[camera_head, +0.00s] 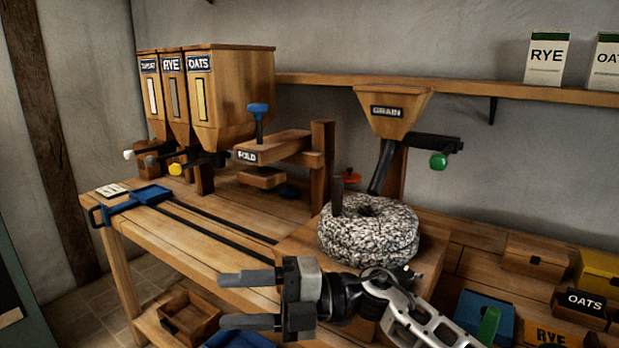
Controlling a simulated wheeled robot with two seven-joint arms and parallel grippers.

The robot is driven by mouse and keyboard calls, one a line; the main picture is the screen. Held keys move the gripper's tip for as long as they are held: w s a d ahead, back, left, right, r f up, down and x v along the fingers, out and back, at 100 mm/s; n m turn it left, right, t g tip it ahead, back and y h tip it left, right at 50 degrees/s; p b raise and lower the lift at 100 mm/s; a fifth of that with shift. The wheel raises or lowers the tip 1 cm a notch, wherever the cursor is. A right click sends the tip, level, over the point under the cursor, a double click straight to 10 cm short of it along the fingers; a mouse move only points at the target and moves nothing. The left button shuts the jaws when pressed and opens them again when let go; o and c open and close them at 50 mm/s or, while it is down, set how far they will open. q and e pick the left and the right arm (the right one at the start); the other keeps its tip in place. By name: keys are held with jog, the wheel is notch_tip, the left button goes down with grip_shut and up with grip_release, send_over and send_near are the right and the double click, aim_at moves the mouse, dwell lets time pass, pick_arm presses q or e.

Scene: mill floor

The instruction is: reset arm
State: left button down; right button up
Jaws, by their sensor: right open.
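My right gripper (250,300) is in the lower middle of the head view. Its arm comes in from the lower right. Its two dark fingers point left and stand apart, with nothing between them. It shows in front of the wooden bench (205,243), near its front edge. Whether it touches the bench cannot be told. My left gripper is not in the view.
A speckled millstone (368,238) sits behind my right arm, below the GRAIN hopper (387,112). Wooden bins (232,95), a FOLD press (262,158) and a blue sled (140,197) on dark rails stand left. Boxes, one marked OATS (582,302), crowd the lower right.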

jog(key=d+f+m+t+h, duration=0.4)
jog(key=d+f+m+t, duration=0.2)
jog(key=m+t, duration=0.55)
jog(key=d+f+m+t+h, duration=0.3)
jog(key=d+f+m+t, duration=0.45)
jog(key=m, duration=0.65)
jog(key=s+d+f+m+g+h, duration=0.2)
jog(key=s+d+f+m+h, duration=0.2)
jog(key=s+f, duration=0.3)
jog(key=s+d+f+m+g+h, duration=0.3)
jog(key=s+d+f+m+h, duration=0.1)
jog(key=s+f, duration=0.4)
jog(key=shift+d+f+m+g, duration=0.3)
jog(key=shift+d+m, duration=0.25)
jog(key=shift+d, duration=0.5)
